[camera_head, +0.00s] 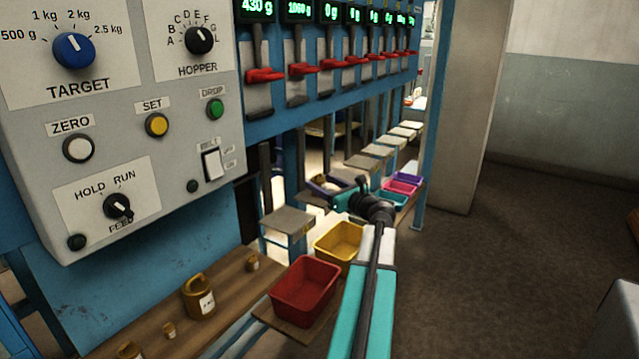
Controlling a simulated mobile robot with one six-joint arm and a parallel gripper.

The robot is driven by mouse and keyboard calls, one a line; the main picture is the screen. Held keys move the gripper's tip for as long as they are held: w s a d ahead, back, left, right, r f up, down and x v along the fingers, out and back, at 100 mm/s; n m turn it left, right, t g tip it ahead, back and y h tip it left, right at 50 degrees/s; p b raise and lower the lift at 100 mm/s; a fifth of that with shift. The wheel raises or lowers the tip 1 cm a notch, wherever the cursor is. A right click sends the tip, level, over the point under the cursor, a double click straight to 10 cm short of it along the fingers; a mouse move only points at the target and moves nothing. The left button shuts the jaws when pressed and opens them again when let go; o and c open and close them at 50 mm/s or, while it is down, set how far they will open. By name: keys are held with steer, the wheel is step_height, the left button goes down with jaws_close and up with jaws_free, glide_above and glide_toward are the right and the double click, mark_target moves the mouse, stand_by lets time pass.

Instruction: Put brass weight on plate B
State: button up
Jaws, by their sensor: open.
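Several brass weights stand on the wooden shelf at the lower left: a large one with a ring handle and a white label (201,298), and smaller ones (252,262) (169,331). The nearest grey plate (288,221) is bare; its small label is unreadable. Behind it, a second plate bears a tan and dark item (326,184) partly hidden by my gripper; I cannot tell what it is. My gripper (340,203) is open, beside that second plate. Whether it touches anything there is unclear. Which plate is B cannot be read.
A row of further plates (376,151) recedes to the back. Red (305,290), yellow (339,241), teal, pink and purple bins line the front. Displays above the first two positions read 430 g and 1060 g. A control panel (110,120) stands left; the floor at right is open.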

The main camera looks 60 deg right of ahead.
steer(key=v, duration=0.9)
steer(key=shift+s+a, duration=0.15)
steer(key=shift+s, duration=0.1)
steer(key=shift+s, duration=0.1)
stand_by(0.4)
